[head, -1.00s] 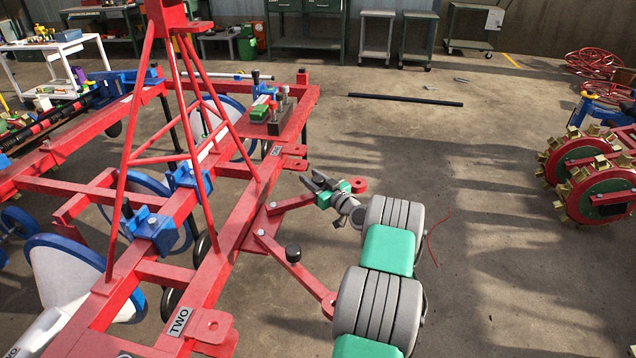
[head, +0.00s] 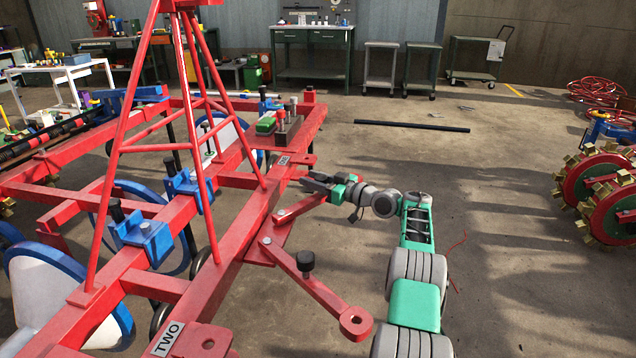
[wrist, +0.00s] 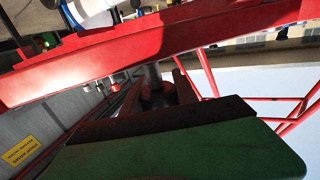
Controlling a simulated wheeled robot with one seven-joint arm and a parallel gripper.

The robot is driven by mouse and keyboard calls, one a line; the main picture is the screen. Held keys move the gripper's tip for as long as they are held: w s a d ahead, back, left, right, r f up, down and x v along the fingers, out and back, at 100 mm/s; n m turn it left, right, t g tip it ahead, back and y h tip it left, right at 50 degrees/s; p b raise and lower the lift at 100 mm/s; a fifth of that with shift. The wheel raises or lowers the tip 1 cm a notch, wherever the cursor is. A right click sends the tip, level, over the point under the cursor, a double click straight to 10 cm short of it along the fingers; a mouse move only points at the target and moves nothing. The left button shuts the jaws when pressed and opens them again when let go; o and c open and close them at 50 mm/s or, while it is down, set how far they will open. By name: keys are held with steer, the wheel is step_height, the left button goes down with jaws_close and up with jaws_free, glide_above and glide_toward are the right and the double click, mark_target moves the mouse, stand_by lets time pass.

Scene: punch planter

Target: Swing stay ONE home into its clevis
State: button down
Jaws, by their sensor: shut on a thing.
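Two red stays pivot from a plate on the right side of the red frame. The far stay (head: 300,208), which I take as stay ONE, points up and right toward my gripper (head: 314,186). Its outer end is hidden behind my gripper. My gripper is shut on this stay; the wrist view shows a grey post (wrist: 153,76) and a red part beyond my dark jaw. A red clevis lug (head: 302,162) juts from the frame just beyond my gripper, apart from the stay. The label beside it is too small to read surely.
The near stay (head: 325,295), with a black knob (head: 305,261), sticks out toward the front right. A lug (head: 205,342) labelled TWO is at the front. A block with a green item (head: 266,124) sits on the frame. Open floor lies to the right.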

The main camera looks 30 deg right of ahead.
steer(key=c, duration=0.9)
jaws_free()
steer(key=shift+c, duration=0.2)
steer(key=p+v, duration=0.2)
steer(key=v, duration=0.5)
steer(key=shift+s+d, duration=0.2)
steer(key=shift+s, duration=0.15)
steer(key=shift+c, duration=0.6)
